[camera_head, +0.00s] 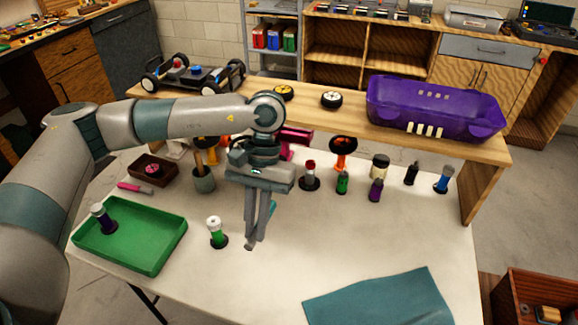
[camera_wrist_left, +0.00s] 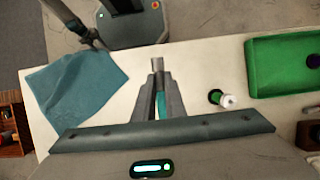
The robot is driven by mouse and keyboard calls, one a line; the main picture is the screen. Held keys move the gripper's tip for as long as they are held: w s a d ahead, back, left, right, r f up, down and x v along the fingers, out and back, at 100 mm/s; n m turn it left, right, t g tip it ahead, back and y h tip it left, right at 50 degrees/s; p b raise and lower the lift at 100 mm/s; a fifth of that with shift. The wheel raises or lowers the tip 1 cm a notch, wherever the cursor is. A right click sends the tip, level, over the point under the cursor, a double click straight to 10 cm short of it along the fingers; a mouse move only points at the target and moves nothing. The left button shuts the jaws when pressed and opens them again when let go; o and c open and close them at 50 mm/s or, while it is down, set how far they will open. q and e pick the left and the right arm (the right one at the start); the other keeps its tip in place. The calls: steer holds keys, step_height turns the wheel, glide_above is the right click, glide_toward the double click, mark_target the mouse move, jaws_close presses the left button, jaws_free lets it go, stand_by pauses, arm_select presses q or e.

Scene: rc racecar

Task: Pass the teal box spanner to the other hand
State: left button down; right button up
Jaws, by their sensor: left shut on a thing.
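My left gripper (camera_head: 257,238) points down over the middle of the white table, between the green tray and the teal cloth. Its fingers are shut on the teal box spanner (camera_wrist_left: 160,105). In the left wrist view, a teal strip of the spanner shows between the fingers, and a grey metal end sticks out past their tips. In the head view the fingers hide most of the spanner. My right gripper is not seen clearly; only a dark part of my own body shows at the top of the wrist view.
A white-capped green bottle (camera_head: 216,232) stands near the gripper. A teal cloth (camera_head: 380,298) lies at front right. Several bottles stand behind, below a raised shelf (camera_head: 420,141) with a purple bin (camera_head: 435,105). The table's front middle is clear.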

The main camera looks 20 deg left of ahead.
arm_select(q)
steer(key=w+d+f+n+h, duration=0.1)
steer(key=w+d+f+n, duration=0.1)
steer(key=w+d+f, duration=0.3)
steer(key=w+d+f+n, duration=0.2)
steer(key=w+d+f, duration=0.3)
steer(key=w+d, duration=0.6)
steer(key=shift+w+n+h, duration=0.2)
steer(key=shift+n+h, duration=0.1)
steer(key=shift+h, duration=0.1)
steer(key=shift+f, duration=0.1)
